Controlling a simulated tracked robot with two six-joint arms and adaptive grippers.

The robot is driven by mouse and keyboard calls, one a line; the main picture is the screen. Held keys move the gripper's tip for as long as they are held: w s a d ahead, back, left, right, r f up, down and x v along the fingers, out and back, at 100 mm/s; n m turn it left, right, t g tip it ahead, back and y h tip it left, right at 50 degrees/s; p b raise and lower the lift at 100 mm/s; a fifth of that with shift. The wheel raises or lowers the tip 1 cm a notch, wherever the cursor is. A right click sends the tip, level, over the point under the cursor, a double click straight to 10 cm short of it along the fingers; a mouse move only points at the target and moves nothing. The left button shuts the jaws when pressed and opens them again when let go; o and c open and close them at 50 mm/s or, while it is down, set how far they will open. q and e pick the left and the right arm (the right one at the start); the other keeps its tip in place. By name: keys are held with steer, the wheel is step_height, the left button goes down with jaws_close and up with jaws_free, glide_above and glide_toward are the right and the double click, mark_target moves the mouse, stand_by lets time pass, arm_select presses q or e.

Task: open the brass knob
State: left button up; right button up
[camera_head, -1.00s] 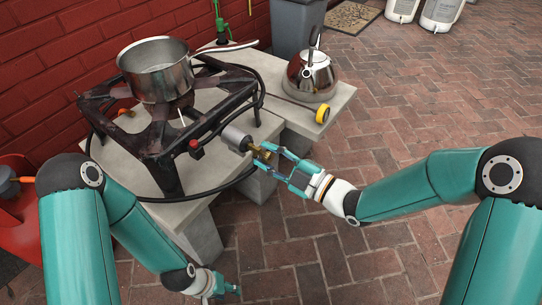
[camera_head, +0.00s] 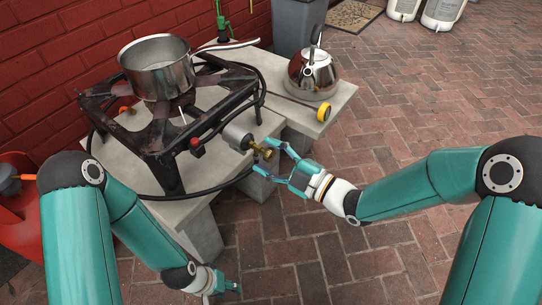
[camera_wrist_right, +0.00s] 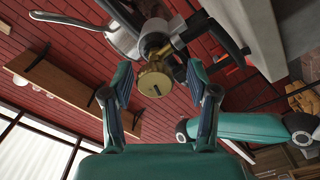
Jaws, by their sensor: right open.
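The brass knob (camera_head: 263,152) sticks out from the grey cylinder (camera_head: 238,136) at the front of the black burner stand. My right gripper (camera_head: 270,158) is open, with its teal fingers spread on either side of the knob. In the right wrist view the round brass knob face (camera_wrist_right: 154,82), with a dark slot in it, sits between the two open fingertips (camera_wrist_right: 158,77). I cannot tell whether a finger touches it. My left gripper (camera_head: 228,287) hangs low over the brick paving, away from the knob; its jaws are too small to read.
A steel pot (camera_head: 157,67) stands on the black burner stand (camera_head: 130,128), on a concrete slab. A kettle (camera_head: 314,75) and a yellow-ended tool (camera_head: 323,113) are to the right. A black hose (camera_head: 160,198) runs along the slab. The paving at right is open.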

steer(key=shift+d, duration=0.15)
steer(key=v, duration=1.1)
steer(key=shift+s+d, duration=0.25)
